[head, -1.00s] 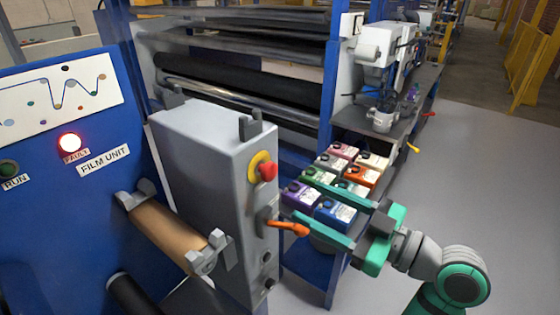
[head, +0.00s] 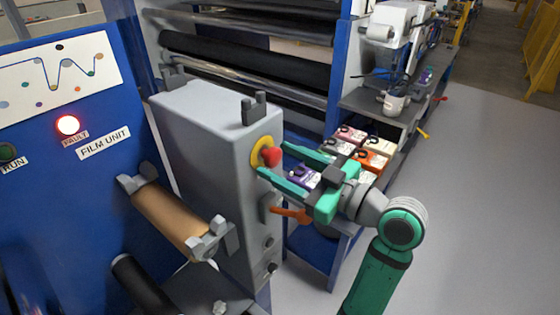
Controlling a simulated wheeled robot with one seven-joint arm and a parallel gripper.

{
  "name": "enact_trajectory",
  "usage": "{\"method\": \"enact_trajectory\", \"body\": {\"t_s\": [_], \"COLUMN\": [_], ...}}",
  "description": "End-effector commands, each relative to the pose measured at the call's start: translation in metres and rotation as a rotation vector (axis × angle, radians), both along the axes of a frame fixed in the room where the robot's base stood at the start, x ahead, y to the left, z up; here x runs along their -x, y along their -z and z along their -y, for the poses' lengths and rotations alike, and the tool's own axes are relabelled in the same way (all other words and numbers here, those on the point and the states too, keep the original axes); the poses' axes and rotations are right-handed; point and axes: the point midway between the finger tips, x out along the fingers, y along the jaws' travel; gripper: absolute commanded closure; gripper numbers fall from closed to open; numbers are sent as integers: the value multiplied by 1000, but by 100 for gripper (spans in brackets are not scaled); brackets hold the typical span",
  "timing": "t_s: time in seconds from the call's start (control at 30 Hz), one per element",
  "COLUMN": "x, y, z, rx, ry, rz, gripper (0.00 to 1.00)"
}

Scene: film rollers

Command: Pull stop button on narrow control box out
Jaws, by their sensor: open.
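The narrow control box (head: 200,130) is a tall grey cabinet at the centre left. Its stop button (head: 271,156) is a red mushroom head on a yellow ring (head: 256,146), high on the box's right-hand narrow face. My gripper (head: 272,162) is open, with its green fingers pointing left at the button. One fingertip is above the button and the other below it, close to its head. I cannot tell whether either finger touches it. An orange lever (head: 290,214) sits lower on the same face.
A blue panel (head: 60,210) with a lit red fault lamp (head: 68,125) stands at the left. A brown roll (head: 170,220) sits in brackets before the box. Several coloured boxes (head: 372,160) lie on a shelf behind my gripper. Grey floor (head: 470,200) is clear at the right.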

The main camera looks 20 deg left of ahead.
Motion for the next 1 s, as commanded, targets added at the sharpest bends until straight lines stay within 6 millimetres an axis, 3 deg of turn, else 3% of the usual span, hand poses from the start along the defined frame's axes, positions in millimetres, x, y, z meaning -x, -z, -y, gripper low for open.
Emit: {"method": "enact_trajectory", "body": {"t_s": [0.37,0.6,1.0], "x": [-2,-2,3], "y": [0,0,0], "z": [-5,-6,9], "rx": [0,0,1], "ry": [1,1,1], "rz": [0,0,0], "gripper": [45,100,100]}}
